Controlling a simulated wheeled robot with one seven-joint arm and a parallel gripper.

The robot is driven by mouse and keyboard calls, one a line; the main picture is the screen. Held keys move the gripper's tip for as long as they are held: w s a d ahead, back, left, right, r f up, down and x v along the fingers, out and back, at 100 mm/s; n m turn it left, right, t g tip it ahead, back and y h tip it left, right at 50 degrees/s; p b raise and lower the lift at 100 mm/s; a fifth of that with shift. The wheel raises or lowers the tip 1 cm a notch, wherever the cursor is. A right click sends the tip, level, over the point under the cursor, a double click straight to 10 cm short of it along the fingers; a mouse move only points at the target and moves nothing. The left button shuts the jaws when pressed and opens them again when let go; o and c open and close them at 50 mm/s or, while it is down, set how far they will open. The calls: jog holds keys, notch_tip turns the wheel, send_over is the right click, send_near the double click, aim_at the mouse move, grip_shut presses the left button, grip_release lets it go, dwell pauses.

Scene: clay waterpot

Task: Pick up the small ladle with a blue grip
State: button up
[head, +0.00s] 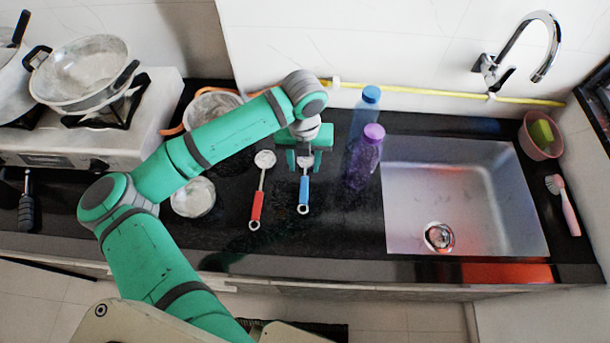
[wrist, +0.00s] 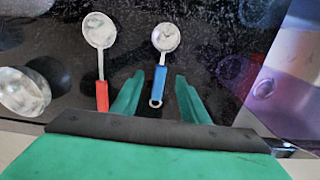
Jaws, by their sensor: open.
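The small ladle with a blue grip (head: 303,193) lies on the black countertop, its bowl away from me and its ring end toward the front edge. In the wrist view its blue grip (wrist: 158,78) shows between the two green fingers, with its bowl and ring end in sight. My gripper (head: 304,168) is open above the ladle, near the top of the grip. In the wrist view my gripper (wrist: 157,98) has one finger on each side of the grip, apart from it. I cannot tell its exact height above the counter.
A ladle with a red grip (head: 256,208) lies just left. A purple-capped bottle (head: 364,160) and a blue-capped bottle (head: 369,108) stand close on the right, before the sink (head: 460,200). A metal bowl (head: 193,198) is farther left. The counter in front is clear.

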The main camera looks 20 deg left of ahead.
aim_at(305, 177)
jog(key=shift+s+a+f, duration=0.15)
jog(key=shift+a+f, duration=0.05)
jog(key=shift+f, duration=0.4)
jog(key=shift+d+f, duration=0.2)
jog(key=shift+f, duration=0.45)
jog(key=f, duration=0.4)
jog(key=shift+w, duration=0.25)
grip_shut()
